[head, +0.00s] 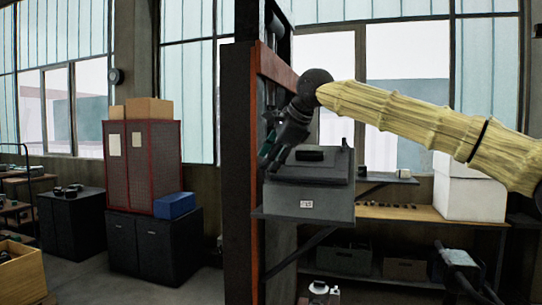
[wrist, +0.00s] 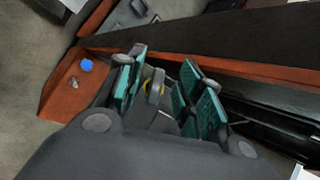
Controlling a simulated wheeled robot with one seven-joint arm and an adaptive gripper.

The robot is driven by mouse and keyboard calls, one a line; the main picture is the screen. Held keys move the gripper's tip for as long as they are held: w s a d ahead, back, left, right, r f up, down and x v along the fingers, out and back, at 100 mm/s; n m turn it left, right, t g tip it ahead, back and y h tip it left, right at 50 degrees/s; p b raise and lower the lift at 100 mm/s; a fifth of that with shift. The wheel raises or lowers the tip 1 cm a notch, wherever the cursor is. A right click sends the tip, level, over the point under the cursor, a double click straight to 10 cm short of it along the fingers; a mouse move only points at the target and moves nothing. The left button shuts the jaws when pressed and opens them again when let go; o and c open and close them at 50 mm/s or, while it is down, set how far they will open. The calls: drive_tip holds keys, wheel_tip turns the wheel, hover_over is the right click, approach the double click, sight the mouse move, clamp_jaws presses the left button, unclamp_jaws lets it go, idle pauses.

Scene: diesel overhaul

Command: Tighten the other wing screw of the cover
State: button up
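The grey box with its dark cover (head: 310,165) sits on a bracket shelf beside a dark post, with a black handle (head: 309,154) on top. A small dark knob, probably a wing screw (head: 345,144), stands at the cover's right rear. My gripper (head: 268,152) points down at the cover's left edge. In the wrist view, my gripper (wrist: 165,92) has its teal fingers apart, on either side of a grey upright piece with a yellow ring (wrist: 154,86), probably the other wing screw. I see gaps beside it. Its base is partly hidden.
The orange-edged post (head: 262,190) stands close to the left of my gripper. In the wrist view, a blue round thing (wrist: 87,65) lies on the orange surface (wrist: 62,92). A workbench (head: 400,213) with a white box (head: 468,190) is behind at right.

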drive_tip(key=shift+w+d+f, duration=0.2)
drive_tip(key=shift+w+f, duration=0.35)
drive_tip(key=shift+f, duration=0.2)
clamp_jaws()
drive_tip(key=shift+f+m+t+b, duration=0.3)
drive_tip(key=shift+m+b, duration=0.1)
drive_tip(key=shift+b, duration=0.7)
drive_tip(key=m+t+b, duration=0.1)
drive_tip(key=m+b, duration=0.1)
drive_tip(key=b, duration=0.2)
drive_tip(key=shift+m+t+b, duration=0.3)
drive_tip(key=shift+t+b, duration=0.05)
drive_tip(key=shift+t, duration=0.05)
drive_tip(key=shift+r+m+b, duration=0.25)
drive_tip(key=shift+m+b, duration=0.25)
drive_tip(key=shift+b, duration=0.1)
